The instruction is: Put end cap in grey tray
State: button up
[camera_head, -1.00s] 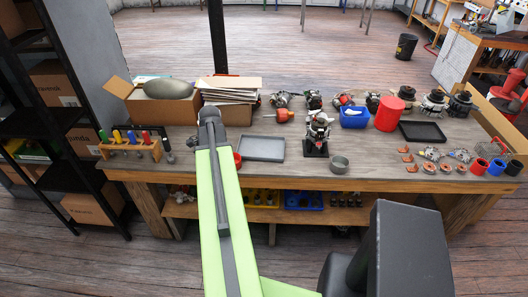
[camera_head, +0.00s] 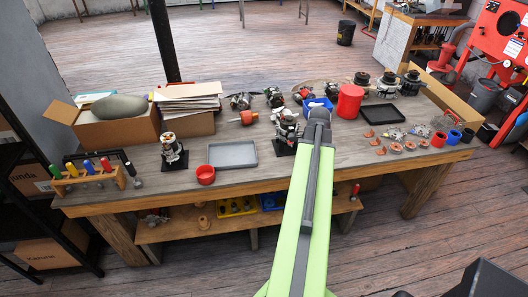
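The grey tray (camera_head: 233,154) lies flat and empty on the workbench, left of the middle. My green arm reaches up and away over the bench, and its dark far end stands right of an alternator on a black stand (camera_head: 287,130). No gripper fingers show; my gripper seems hidden behind the arm. I cannot pick out an end cap for sure. A small grey round cup-like part stood in front of that alternator in the earlier frame; that spot is now covered by my arm.
A red bowl (camera_head: 205,174) and another alternator on a stand (camera_head: 172,152) stand left of the tray. A red cylinder (camera_head: 350,101), a blue bin (camera_head: 318,103) and a black tray (camera_head: 383,114) are at the right. Boxes (camera_head: 113,127) fill the back left.

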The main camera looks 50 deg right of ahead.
aim_at(244, 155)
jog(key=z, duration=0.05)
jog(key=i, duration=1.2)
jog(key=u, duration=0.05)
